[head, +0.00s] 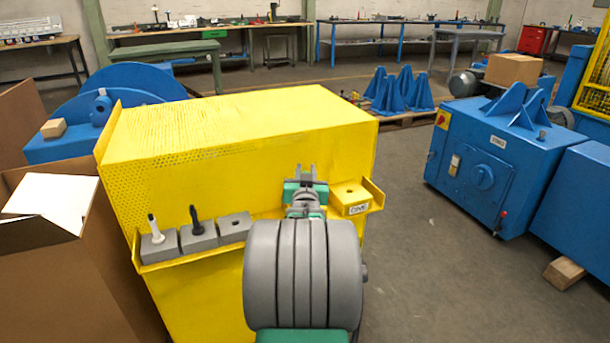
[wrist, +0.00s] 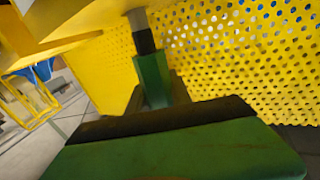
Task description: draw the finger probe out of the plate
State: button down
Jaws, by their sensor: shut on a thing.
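My gripper (head: 305,174) is over the shelf at the front of the yellow guard (head: 240,125), just left of a yellow block (head: 350,196) with a white label. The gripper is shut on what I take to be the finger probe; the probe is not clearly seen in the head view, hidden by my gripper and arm. In the wrist view, a green finger with a dark pad meets a grey piece (wrist: 138,18) at the top. Behind it is a yellow perforated plate (wrist: 240,50). Whether the probe still sits in a hole cannot be seen.
An open cardboard box (head: 60,270) is at left. A blue machine (head: 490,165) stands right across clear floor.

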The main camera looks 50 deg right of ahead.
jog(key=shift+r+p, duration=1.8)
jog(key=shift+r, duration=2.55)
